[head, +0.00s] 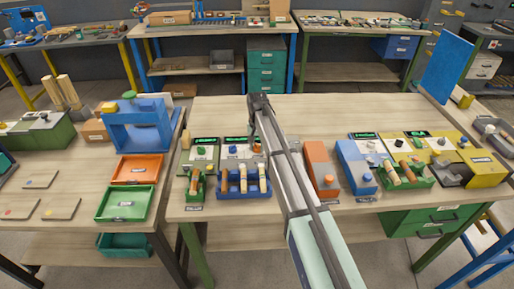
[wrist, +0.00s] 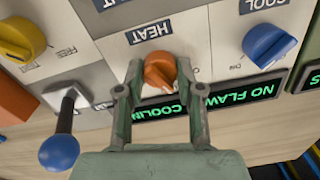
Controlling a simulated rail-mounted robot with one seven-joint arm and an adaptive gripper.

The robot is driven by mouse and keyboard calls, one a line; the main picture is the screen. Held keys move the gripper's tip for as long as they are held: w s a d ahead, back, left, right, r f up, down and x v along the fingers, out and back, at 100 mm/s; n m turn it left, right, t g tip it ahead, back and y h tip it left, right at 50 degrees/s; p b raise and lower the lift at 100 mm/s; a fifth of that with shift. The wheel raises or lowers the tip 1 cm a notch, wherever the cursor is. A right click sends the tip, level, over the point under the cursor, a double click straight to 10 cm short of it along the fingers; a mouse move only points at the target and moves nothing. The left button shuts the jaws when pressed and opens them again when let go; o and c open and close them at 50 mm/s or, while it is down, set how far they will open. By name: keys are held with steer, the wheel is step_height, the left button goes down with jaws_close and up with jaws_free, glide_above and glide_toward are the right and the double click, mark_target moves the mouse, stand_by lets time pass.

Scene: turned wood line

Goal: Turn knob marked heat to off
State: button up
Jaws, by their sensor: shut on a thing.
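In the wrist view an orange knob (wrist: 160,72) sits on a pale panel beside an upside-down HEAT label (wrist: 150,33). My gripper (wrist: 158,82) is shut on this knob, one finger on each side of it. The knob's pale pointer mark is partly visible, but the setting it points to cannot be read. A green display (wrist: 170,108) by the knob shows upside-down text that seems to include COOLING. In the head view my arm crosses the bench, and the knob and fingertips cannot be made out there.
A blue knob (wrist: 269,45) by a COOL label is to the right, a yellow knob (wrist: 20,40) to the left. A blue-balled lever (wrist: 59,150) stands out at lower left. In the head view, an orange box (head: 320,165) stands right of my arm; the bench's back is clear.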

mark_target(257, 145)
steer(key=n+b, duration=0.1)
steer(key=n, duration=0.2)
steer(key=shift+f+n, duration=0.1)
steer(key=shift+n, duration=0.3)
steer(key=shift+n+b, duration=0.4)
steer(key=shift+n, duration=1.4)
steer(key=o, duration=1.1)
steer(key=shift+o, duration=0.2)
step_height(257, 145, up, 12)
